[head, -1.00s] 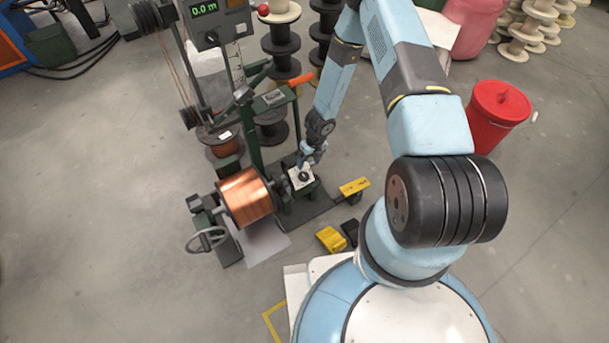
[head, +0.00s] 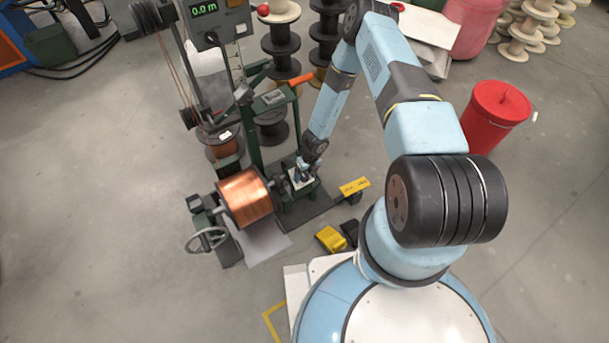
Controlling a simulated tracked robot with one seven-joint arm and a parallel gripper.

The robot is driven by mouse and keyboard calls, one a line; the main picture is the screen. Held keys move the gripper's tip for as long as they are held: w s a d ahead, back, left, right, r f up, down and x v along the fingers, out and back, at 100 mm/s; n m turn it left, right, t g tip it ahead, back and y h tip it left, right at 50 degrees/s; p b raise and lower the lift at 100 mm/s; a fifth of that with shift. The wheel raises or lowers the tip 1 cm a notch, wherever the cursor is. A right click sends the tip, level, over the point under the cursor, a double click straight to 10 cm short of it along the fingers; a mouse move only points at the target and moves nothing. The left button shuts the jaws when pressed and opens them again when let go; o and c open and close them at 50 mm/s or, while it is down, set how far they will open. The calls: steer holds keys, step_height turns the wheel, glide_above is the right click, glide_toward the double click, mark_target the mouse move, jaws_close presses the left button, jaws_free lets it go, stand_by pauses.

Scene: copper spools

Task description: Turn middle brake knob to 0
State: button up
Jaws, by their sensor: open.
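The brake knob is a small dark dial on a white plate (head: 296,185), on a low green box of the winding machine, right of the copper spool (head: 244,197). In the head view my gripper (head: 303,177) is over the plate and largely hides the knob. My gripper points down and is open. Whether its fingers stand around the knob or above it I cannot tell. The knob's pointer and numbers are too small to read.
A display reading 0.0 m (head: 204,9) tops the machine's post. An orange handle (head: 301,79) sticks out near my forearm. A yellow pedal (head: 331,239) and a yellow plate (head: 355,187) are near the base. A red bin (head: 494,115) stands at right.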

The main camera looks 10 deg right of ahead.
steer(key=c, duration=1)
steer(key=shift+a, duration=0.25)
steer(key=shift+c, duration=0.2)
steer(key=shift+d, duration=0.1)
